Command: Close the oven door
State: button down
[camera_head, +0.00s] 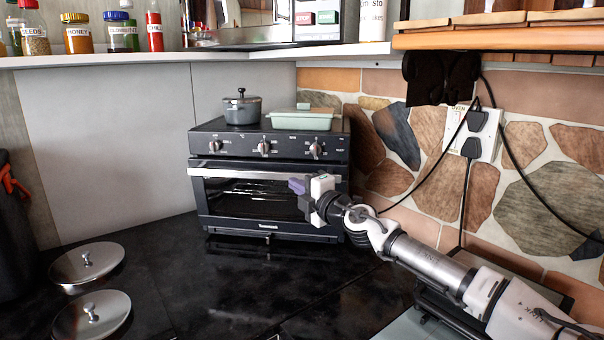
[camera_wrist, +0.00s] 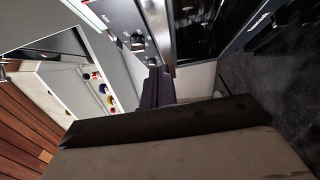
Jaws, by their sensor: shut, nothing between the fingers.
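The black oven (camera_head: 268,225) stands on the dark counter against the back wall. Its door (camera_head: 222,195) looks upright at the front, with a silver handle bar (camera_head: 235,174) along the top and a window with a rack behind it. I cannot tell whether a small gap is left at the top edge. My gripper (camera_head: 295,186) is shut and empty, in front of the right part of the door, just below the handle's level. In the wrist view the dark fingers (camera_wrist: 156,84) are together near the oven's knob panel (camera_wrist: 130,25). Contact with the door cannot be told.
A grey pot (camera_head: 243,110) and a pale green dish (camera_head: 300,120) sit on the oven. Two metal lids (camera_head: 88,262) (camera_head: 92,316) lie on the counter at left. A shelf with jars (camera_head: 123,38) hangs above. Cables run to a wall socket (camera_head: 474,130) at right.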

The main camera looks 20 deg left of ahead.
jog(key=shift+w+r+p, duration=0.15)
jog(key=shift+w+p, duration=0.25)
jog(key=shift+w, duration=1.4)
jog(key=shift+w+r+p, duration=0.65)
jog(key=shift+w+r, duration=0.15)
jog(key=shift+w, duration=0.35)
